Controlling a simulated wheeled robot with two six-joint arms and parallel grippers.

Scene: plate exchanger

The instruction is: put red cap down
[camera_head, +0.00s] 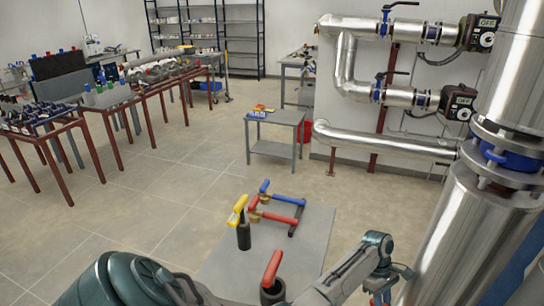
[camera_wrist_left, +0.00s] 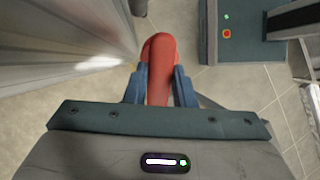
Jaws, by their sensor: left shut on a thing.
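My left gripper (camera_wrist_left: 158,88) is shut on a red cap (camera_wrist_left: 158,60), a rounded, elongated red piece between its two blue fingers. In the head view, my left arm reaches from the bottom left to the gripper (camera_head: 380,290) at the bottom right, beside the large steel pipe and right of the grey table (camera_head: 312,232). Only a small bit of red shows there at the lower picture edge. My right gripper is in neither view.
On the grey table stand a black bottle-like piece with a yellow top (camera_head: 240,209), a dark cylinder with a red top (camera_head: 272,268), and red and blue handled valves (camera_head: 280,208). A thick steel pipe (camera_head: 455,230) stands close on the right. Open floor lies left.

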